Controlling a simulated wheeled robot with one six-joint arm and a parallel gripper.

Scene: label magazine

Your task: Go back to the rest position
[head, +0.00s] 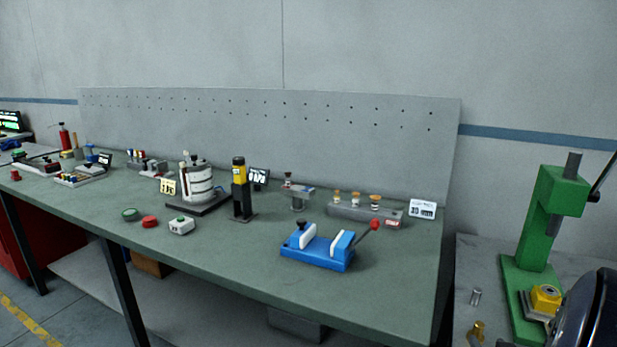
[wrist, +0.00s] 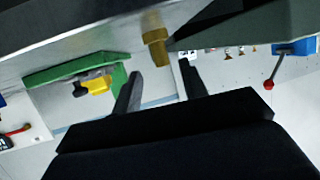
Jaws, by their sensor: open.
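My gripper (wrist: 160,75) shows in the wrist view as two dark fingers spread apart, with nothing held between them. A brass fitting (wrist: 155,42) appears just beyond the fingertips, and I cannot tell how far off it is. The wrist picture is roughly upside down. In the head view the brass fitting (head: 477,331) stands on the grey bench (head: 480,262) at the lower right. My dark arm part covers the bottom right corner there, and the fingers are not visible in that view.
A green press (head: 545,215) with a yellow part (head: 546,297) stands on the grey bench, close to my arm. A small metal cylinder (head: 475,296) is nearby. The long green-topped bench (head: 235,262) carries a blue vise (head: 318,251), a label magazine (head: 197,183) and several fixtures.

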